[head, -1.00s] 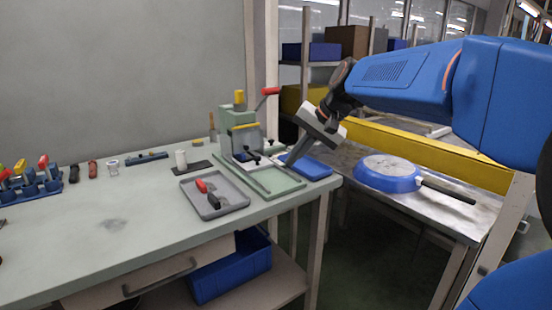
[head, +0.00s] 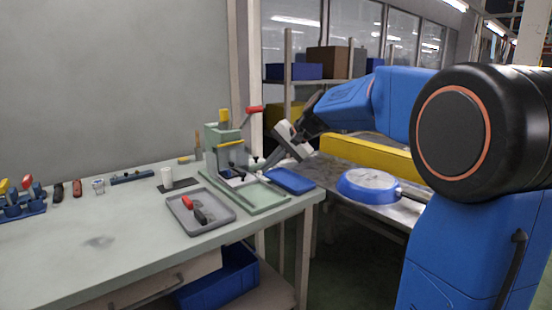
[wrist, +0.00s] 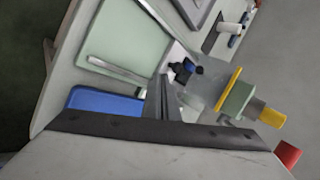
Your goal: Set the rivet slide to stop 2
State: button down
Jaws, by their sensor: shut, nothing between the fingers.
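The green rivet press (head: 224,150) stands near the right end of the bench, with a yellow top, a yellow bar and a red-tipped lever. Small dark knobs (head: 240,172) show at its foot; they are also in the wrist view (wrist: 185,70). Two pale rails run from there over a light green base plate (head: 268,200). My gripper (head: 264,168) is shut and empty, its fingers slanting down just right of the knobs. In the wrist view the fingertips (wrist: 165,88) are close beside the knobs; I cannot tell if they touch. The stop marks are not readable.
A blue tray (head: 290,181) lies just right of the fingers. A grey tray (head: 228,216) with red and black-handled items is in front. A blue pan (head: 368,186) lies on the metal conveyor (head: 404,211), beside a yellow rail (head: 350,147). The front left bench is clear.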

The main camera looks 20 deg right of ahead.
aim_at(248, 180)
jog(key=w+a+f, duration=0.2)
jog(key=w+a, duration=0.1)
jog(key=shift+f, duration=0.25)
jog(key=shift+w+a+f, duration=0.1)
jog(key=shift+w+a, duration=0.4)
jog(key=shift+w+a, duration=0.3)
jog(key=shift+w, duration=0.6)
jog(key=shift+w+a, duration=0.25)
jog(key=shift+w, duration=0.65)
